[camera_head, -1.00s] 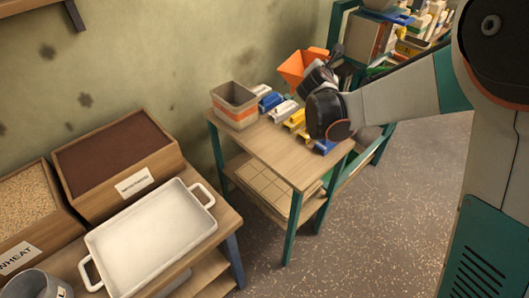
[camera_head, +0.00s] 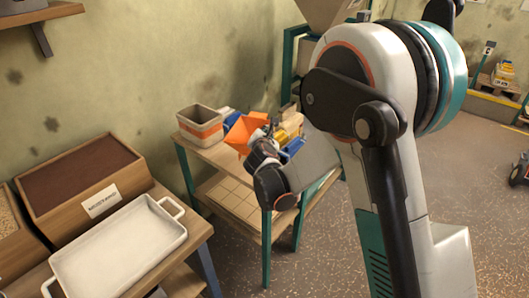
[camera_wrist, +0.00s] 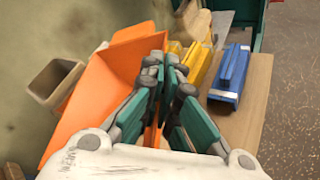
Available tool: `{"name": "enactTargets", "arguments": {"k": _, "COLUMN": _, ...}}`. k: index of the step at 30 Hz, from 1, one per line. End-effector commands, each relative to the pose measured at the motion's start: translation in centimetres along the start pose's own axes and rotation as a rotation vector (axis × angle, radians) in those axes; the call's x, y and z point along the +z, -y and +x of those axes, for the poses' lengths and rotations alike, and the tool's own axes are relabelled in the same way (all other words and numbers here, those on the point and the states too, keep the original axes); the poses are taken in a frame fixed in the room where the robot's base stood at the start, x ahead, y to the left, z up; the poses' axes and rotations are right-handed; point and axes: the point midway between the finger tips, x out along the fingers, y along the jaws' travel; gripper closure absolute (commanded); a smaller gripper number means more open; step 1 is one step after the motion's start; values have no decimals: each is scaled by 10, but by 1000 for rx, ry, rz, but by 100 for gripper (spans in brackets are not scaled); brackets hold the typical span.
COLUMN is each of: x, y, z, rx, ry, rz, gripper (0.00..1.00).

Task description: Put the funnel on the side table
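The orange funnel (camera_head: 243,132) is held up at the near side of the teal-legged wooden table (camera_head: 225,155), tilted. It fills the left middle of the wrist view (camera_wrist: 105,85). My gripper (camera_wrist: 163,62) has its fingers close together, with orange funnel material between and beside them; the exact grip is partly hidden. In the head view my gripper (camera_head: 262,133) is right of the funnel, and both appear above the tabletop. A second low wooden table (camera_head: 195,232) stands at the left. The frames do not show which one is called the side table.
A striped bin (camera_head: 200,125) stands on the teal-legged table's back left corner. Yellow scoops (camera_wrist: 196,62) and a blue scoop (camera_wrist: 231,75) lie on its right part. A white tray (camera_head: 118,245) covers much of the left table, beside a brown-filled wooden box (camera_head: 85,180).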

Motion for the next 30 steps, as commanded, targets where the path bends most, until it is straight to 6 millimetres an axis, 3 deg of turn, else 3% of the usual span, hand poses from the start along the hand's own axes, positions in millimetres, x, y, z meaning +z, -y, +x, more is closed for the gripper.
{"name": "enactTargets", "arguments": {"k": 8, "x": -16, "y": 12, "z": 7, "rx": 0, "ry": 0, "rz": 0, "gripper": 100}}
{"name": "enactTargets", "arguments": {"k": 15, "x": -42, "y": 30, "z": 17, "rx": 0, "ry": 0, "rz": 0, "gripper": 100}}
{"name": "enactTargets", "arguments": {"k": 27, "x": -45, "y": 33, "z": 18, "rx": 0, "ry": 0, "rz": 0, "gripper": 100}}
{"name": "enactTargets", "arguments": {"k": 30, "x": -45, "y": 33, "z": 18, "rx": 0, "ry": 0, "rz": 0, "gripper": 80}}
